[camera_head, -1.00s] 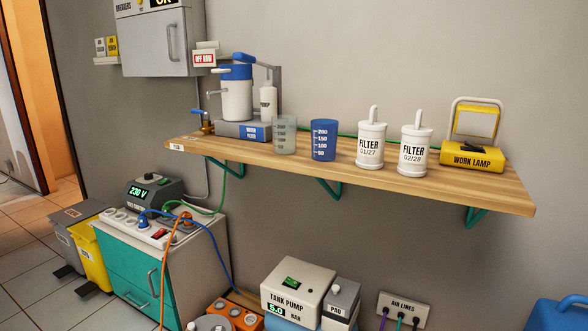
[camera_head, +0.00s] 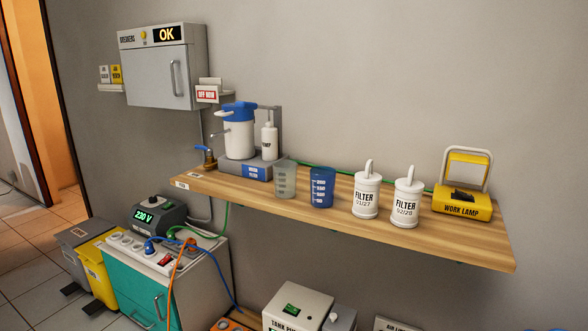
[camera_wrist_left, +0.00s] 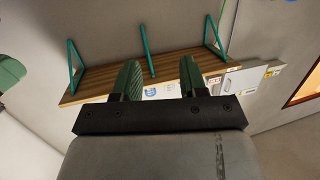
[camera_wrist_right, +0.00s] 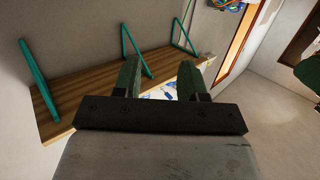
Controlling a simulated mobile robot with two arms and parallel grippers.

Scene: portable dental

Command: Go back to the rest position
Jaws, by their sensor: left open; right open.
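My left gripper (camera_wrist_left: 158,78) shows in the left wrist view with its two green fingers apart and nothing between them. My right gripper (camera_wrist_right: 158,78) shows in the right wrist view, also with fingers apart and empty. Neither gripper shows in the head view. Both wrist views see the wooden shelf and its green brackets from an odd angle, with the shelf beyond the fingers. I cannot tell the exact distance from either gripper to the shelf.
The wall shelf (camera_head: 345,223) holds a water filter unit (camera_head: 239,138), a clear cup (camera_head: 285,179), a blue cup (camera_head: 321,187), two white filters (camera_head: 366,195) and a yellow work lamp (camera_head: 461,206). A breaker box (camera_head: 160,75) reads OK. A teal cabinet (camera_head: 130,282) and tank pump (camera_head: 298,306) stand below.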

